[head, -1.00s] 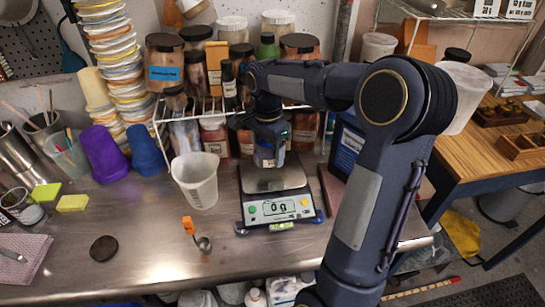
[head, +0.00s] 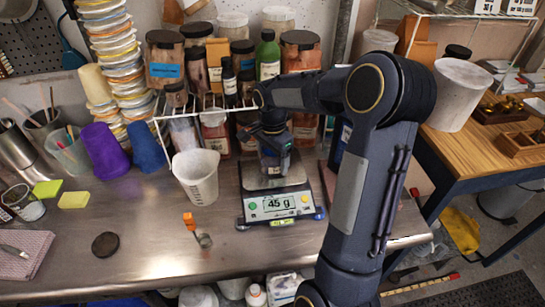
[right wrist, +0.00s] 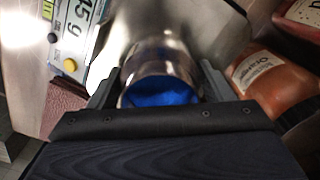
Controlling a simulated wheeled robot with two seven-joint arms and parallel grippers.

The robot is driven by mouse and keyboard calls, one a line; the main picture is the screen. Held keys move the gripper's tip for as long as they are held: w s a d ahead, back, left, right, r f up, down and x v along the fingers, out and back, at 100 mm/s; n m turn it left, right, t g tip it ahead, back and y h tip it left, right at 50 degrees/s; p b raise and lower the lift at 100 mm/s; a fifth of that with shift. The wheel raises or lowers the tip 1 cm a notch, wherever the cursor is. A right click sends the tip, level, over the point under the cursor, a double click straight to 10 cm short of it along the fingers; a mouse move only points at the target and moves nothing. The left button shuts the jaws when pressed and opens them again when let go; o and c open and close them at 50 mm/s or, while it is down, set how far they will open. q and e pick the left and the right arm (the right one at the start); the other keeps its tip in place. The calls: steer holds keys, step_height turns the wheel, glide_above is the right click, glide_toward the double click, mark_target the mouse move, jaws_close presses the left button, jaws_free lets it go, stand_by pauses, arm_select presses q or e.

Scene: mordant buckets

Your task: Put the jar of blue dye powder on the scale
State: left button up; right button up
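The jar of blue dye powder (right wrist: 160,94) is upright between the fingers of my right gripper (right wrist: 160,88), and the blue powder shows inside its mouth. In the head view my right gripper (head: 274,148) is low over the pan of the scale (head: 280,207), hiding most of the jar. The fingers lie close against both sides of the jar. The jar appears to stand on the steel pan, and the display reads 45 g. The scale also shows in the right wrist view (right wrist: 72,40). My left gripper is not in view.
A white beaker (head: 196,178) stands just left of the scale. An orange-handled scoop (head: 190,222) and a dark lid (head: 105,245) lie on the steel bench (head: 150,270), whose front left is mostly clear.

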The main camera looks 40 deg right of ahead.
steer(key=shift+o, duration=1.3)
step_height(320, 180, up, 12)
steer(key=f, duration=0.1)
steer(key=s+a+r+n+t+y, duration=0.2)
steer(key=s+a+r+n+t, duration=0.1)
steer(key=s+a+n, duration=0.65)
steer(key=s+a+f+n+t+y, duration=0.1)
steer(key=s+a+f+n, duration=0.2)
steer(key=s, duration=0.2)
steer(key=s+a+f+n+t, duration=0.1)
steer(key=s+a+f+n, duration=0.2)
steer(key=s, duration=0.3)
steer(key=shift+s+a+t+y, duration=0.3)
steer(key=shift+a+y, duration=0.1)
steer(key=shift+a, duration=0.25)
steer(key=shift+f, duration=0.1)
